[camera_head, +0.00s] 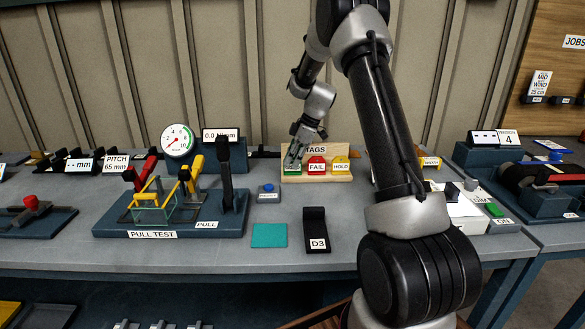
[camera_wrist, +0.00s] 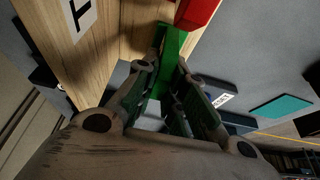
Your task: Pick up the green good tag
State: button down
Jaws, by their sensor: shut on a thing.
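The green tag (camera_head: 291,169) stands at the left end of the wooden tag rack (camera_head: 318,179), beside the red FAIL tag (camera_head: 317,166) and the yellow HOLD tag (camera_head: 341,166). My gripper (camera_head: 294,160) comes down on the green tag from above and hides most of it. In the wrist view, the green tag (camera_wrist: 168,62) lies between the two fingers of my gripper (camera_wrist: 165,82), and they are shut on it. The red tag (camera_wrist: 195,12) is close beside it there. The tag still appears to be at the rack; I cannot tell whether it is lifted.
A small box with a blue button (camera_head: 268,190) stands left of the rack. A teal pad (camera_head: 269,235) and a black D3 holder (camera_head: 316,230) lie in front. The pull test rig (camera_head: 170,215) stands at the left. The bench between rack and pad is clear.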

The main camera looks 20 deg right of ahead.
jog(key=shift+r, duration=0.1)
notch_tip(320, 180, up, 10)
jog(key=shift+f, duration=0.1)
dwell(0.3)
